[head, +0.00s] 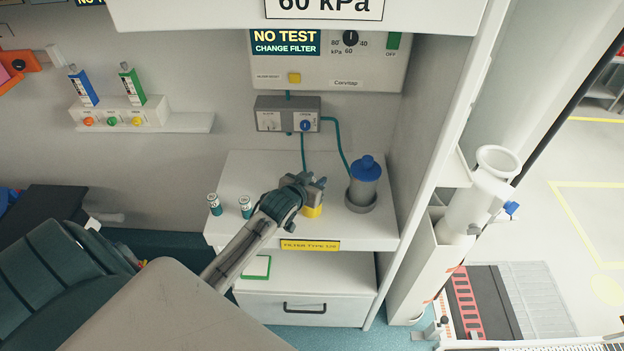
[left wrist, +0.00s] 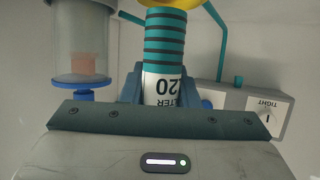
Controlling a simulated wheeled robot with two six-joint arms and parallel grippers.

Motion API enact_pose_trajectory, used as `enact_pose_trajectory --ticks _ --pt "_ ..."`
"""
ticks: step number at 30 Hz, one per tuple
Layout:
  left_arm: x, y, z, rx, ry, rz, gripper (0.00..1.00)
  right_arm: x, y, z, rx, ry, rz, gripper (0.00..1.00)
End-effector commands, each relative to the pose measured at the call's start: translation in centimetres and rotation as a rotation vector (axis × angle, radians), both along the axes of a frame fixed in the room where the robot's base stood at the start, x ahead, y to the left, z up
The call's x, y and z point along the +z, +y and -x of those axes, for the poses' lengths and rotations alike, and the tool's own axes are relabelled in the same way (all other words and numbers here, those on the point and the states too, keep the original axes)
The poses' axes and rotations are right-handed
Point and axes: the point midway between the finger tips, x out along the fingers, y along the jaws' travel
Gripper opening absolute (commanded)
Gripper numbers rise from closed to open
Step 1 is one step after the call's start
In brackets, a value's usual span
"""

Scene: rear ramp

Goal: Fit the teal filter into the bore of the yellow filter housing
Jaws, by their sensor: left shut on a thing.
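The yellow filter housing (head: 312,211) stands on the white shelf, partly covered by my left gripper (head: 308,187). It also shows as a yellow edge at the top of the left wrist view (left wrist: 162,4). My left gripper is shut on the teal filter (left wrist: 170,45), which has black bands and a white label with "20" on it. The filter's far end meets the yellow edge in the left wrist view. I cannot tell whether it is inside the bore. The filter is hidden behind the gripper in the head view. My right gripper is not in view.
A grey canister with a blue lid (head: 366,170) stands close right of the housing. Two small teal-and-white cartridges (head: 214,204) (head: 246,207) stand at the shelf's left. A grey valve box (head: 287,114) with teal tubes is on the wall behind. The shelf front bears a yellow label (head: 310,245).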

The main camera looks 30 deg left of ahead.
Motion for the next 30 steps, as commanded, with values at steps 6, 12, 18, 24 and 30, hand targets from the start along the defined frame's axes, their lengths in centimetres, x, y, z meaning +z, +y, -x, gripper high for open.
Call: enact_pose_trajectory --ticks 6,12,18,24,30 --pt "0.09 0.01 0.02 0.0 0.001 0.0 0.06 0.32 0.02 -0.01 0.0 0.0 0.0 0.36" --pt "0.02 0.02 0.03 0.0 0.001 0.0 0.06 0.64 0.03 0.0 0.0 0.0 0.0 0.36" --pt "-0.02 0.01 0.03 0.0 0.0 0.0 0.06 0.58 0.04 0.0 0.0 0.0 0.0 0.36" --pt "0.0 0.01 0.02 0.0 0.0 0.0 0.06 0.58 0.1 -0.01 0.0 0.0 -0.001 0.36" --pt "0.11 0.0 0.02 0.0 0.0 0.0 0.06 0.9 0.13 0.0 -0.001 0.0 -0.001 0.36"
